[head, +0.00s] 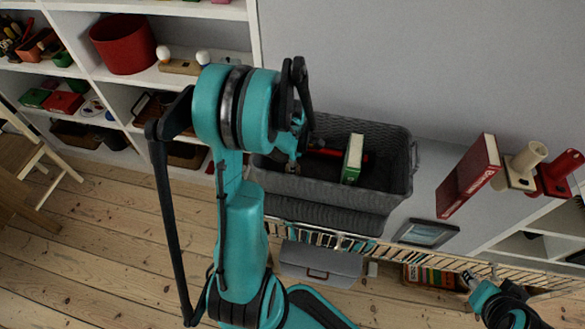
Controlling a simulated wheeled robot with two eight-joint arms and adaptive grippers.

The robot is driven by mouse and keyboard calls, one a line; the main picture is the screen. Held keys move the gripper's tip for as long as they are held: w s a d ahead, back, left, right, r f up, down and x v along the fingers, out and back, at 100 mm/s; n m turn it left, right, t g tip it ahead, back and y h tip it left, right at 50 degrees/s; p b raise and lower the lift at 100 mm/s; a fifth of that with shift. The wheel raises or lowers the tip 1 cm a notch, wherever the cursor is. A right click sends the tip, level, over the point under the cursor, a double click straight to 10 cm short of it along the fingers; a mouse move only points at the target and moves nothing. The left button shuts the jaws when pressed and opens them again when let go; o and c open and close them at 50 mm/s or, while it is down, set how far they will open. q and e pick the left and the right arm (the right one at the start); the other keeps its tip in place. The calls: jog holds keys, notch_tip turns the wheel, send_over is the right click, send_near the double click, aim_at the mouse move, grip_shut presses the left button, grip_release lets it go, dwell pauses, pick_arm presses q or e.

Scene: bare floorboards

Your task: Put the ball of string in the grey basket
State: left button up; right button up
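The grey basket (391,205) is a woven, open-topped bin in the middle of the head view, against the grey wall. A red item (326,152) and a small book with a green cover (353,160) are in it. My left arm rises in front of the basket, and its gripper (292,150) is at the basket's left side. The arm's wrist partly covers that gripper, so its finger opening is unclear. I cannot make out a ball of string. My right gripper (470,282) is at the lower right, far from the basket; its fingers are too small to read.
A white shelf unit with a red bin (124,43) and toys stands at the left. A red book (470,176), a cream cylindrical item (526,164) and a red one (560,174) are at the right. A grey box (320,264) is below the basket.

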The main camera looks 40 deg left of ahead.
pick_arm(q)
jog(key=shift+f, duration=0.2)
jog(key=o, duration=1.1)
jog(key=shift+r, duration=0.1)
jog(key=shift+o, duration=0.2)
